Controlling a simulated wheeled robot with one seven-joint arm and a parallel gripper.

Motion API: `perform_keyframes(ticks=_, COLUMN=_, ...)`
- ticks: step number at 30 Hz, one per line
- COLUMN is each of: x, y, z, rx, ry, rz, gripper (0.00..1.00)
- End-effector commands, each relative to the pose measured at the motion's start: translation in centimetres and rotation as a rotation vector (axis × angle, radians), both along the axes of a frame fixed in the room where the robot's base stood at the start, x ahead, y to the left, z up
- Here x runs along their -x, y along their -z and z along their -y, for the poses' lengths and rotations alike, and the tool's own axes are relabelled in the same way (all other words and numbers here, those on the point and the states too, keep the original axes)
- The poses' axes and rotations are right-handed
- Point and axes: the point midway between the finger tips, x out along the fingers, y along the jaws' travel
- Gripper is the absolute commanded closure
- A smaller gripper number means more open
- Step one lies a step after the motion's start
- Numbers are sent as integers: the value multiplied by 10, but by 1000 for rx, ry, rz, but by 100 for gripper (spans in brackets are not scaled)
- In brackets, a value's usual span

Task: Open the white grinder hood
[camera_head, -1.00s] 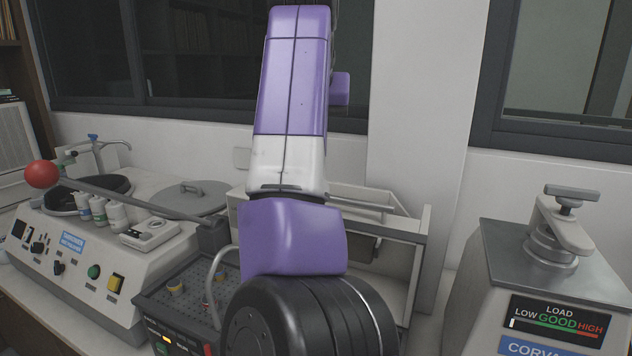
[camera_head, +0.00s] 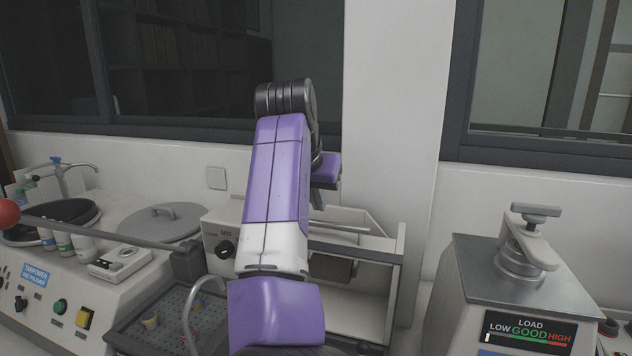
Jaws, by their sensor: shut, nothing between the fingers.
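The white grinder (camera_head: 222,236) stands behind my arm, against the wall, with a black knob on its left front. Its box-like right part (camera_head: 395,252) shows a pale bar (camera_head: 340,227) across the upper part and an open space with a dark part below. My arm hides the middle, so I cannot tell exactly how the hood sits. A small grey end of my gripper (camera_head: 317,201) shows beside the arm, above the grinder. It is shut and empty, and appears apart from the hood; most of it is hidden.
A disc polisher (camera_head: 70,310) with a round lid (camera_head: 160,222) and a red-ball lever (camera_head: 110,228) stands left. A dark tray-topped unit (camera_head: 135,330) with a curved hose is in front. A mounting press (camera_head: 530,285) stands right. A window frame (camera_head: 170,115) is behind.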

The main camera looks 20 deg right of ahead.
Motion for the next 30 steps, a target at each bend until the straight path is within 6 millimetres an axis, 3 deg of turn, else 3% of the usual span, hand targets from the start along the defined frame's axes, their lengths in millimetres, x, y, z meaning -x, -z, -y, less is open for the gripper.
perform_keyframes(ticks=7, x=19, y=5, z=-13, rx=0, ry=0, rz=2, gripper=100)
perform_keyframes(ticks=24, x=22, y=7, z=-19, rx=13, ry=-1, rz=10, gripper=100)
perform_keyframes(ticks=30, x=40, y=5, z=-29, rx=53, ry=0, rz=64, gripper=100)
